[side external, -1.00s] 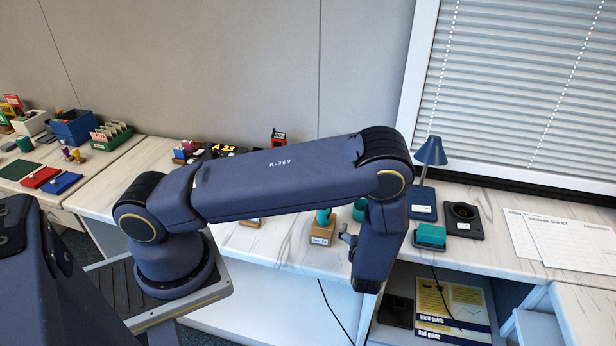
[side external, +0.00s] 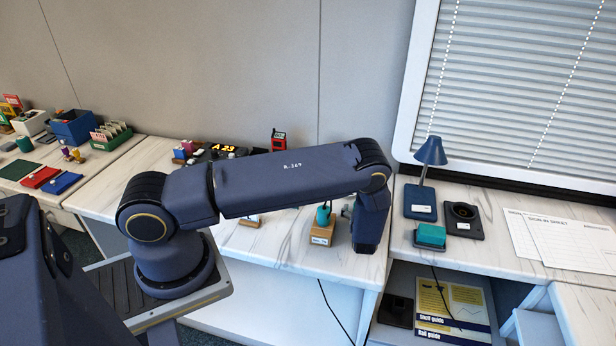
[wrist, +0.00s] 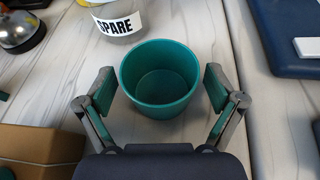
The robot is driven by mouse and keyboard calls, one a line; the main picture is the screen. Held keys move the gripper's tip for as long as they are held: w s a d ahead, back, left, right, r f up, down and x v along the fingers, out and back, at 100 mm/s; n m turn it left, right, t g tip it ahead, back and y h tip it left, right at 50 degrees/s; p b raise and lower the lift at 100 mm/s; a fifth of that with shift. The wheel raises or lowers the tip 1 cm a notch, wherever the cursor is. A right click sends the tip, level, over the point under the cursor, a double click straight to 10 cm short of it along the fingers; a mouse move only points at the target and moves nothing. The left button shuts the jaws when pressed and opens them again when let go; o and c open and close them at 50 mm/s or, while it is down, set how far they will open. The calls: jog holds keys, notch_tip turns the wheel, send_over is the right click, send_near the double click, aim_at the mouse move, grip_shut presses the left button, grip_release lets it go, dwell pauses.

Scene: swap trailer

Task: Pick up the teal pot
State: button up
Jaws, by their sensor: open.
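The teal pot (wrist: 160,80) is a round, empty, open-topped cup standing upright on the marbled counter in the wrist view. My gripper (wrist: 159,88) is open, with one finger on each side of the pot. Small gaps seem to show between the fingers and the pot wall; I cannot tell if either finger touches. In the side view the pot is hidden behind my forearm and wrist, and the gripper's fingers are mostly hidden too.
A jar labelled SPARE (wrist: 118,22) stands just beyond the pot. A bell (wrist: 20,30) is at the upper left, a brown box (wrist: 40,148) at the lower left. A dark blue lamp base (wrist: 283,38) lies to the right. A teal-topped block (side external: 431,236) sits near the counter edge.

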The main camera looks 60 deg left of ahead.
jog(key=c, duration=1.3)
jog(key=shift+o, duration=0.2)
